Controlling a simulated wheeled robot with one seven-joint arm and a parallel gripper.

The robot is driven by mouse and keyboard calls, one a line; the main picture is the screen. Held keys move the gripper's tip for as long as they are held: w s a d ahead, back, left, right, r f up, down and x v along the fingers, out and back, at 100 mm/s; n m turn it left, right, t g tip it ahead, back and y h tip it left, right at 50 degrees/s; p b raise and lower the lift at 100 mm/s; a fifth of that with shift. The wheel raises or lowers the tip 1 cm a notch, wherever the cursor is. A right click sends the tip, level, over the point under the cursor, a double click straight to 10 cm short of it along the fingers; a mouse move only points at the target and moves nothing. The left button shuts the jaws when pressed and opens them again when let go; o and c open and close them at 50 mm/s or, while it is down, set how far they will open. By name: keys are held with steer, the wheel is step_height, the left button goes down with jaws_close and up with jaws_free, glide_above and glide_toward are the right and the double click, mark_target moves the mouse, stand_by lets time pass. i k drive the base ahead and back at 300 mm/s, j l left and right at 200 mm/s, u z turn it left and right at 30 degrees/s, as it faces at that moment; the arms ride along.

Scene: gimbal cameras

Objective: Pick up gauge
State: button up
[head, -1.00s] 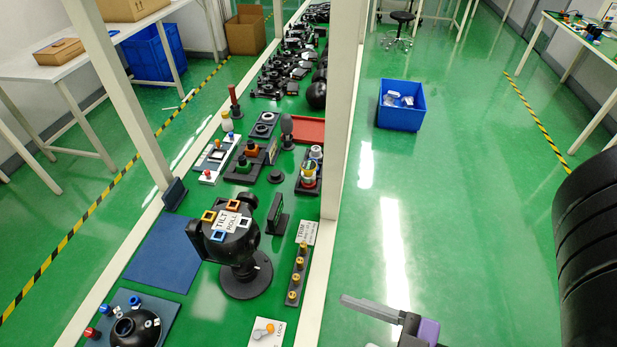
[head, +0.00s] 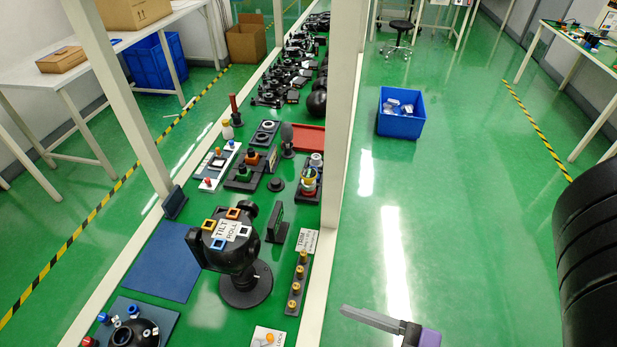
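No label in view marks the gauge, so I cannot tell for certain which thing it is. A small black upright block with a greenish face (head: 278,219) stands on the green bench top and may be it. It is just right of the black TILT/ROLL ball unit (head: 232,243). Part of my gripper (head: 372,319), a grey finger with a black and purple mount, shows at the bottom edge. It is over the floor, right of the bench and apart from everything on it. The rest of the gripper is out of frame.
Pale posts (head: 342,120) rise along the bench edges. A row of brass knobs (head: 297,285) lies near the right edge. A blue mat (head: 163,262) is left of the ball unit. A blue bin (head: 401,125) stands on the floor, with clear green floor around it.

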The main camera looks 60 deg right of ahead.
mark_target(307, 175)
steer(key=i+l+z, duration=0.15)
steer(key=l+z, duration=0.3)
steer(key=i+l+z, duration=0.2)
steer(key=z, duration=0.3)
steer(key=k+j+z, duration=0.15)
steer(key=j, duration=0.25)
steer(key=k+j+z, duration=0.2)
steer(key=j, duration=0.2)
steer(key=k+j+z, duration=0.15)
steer(key=k+j, duration=0.15)
steer(key=j, duration=0.1)
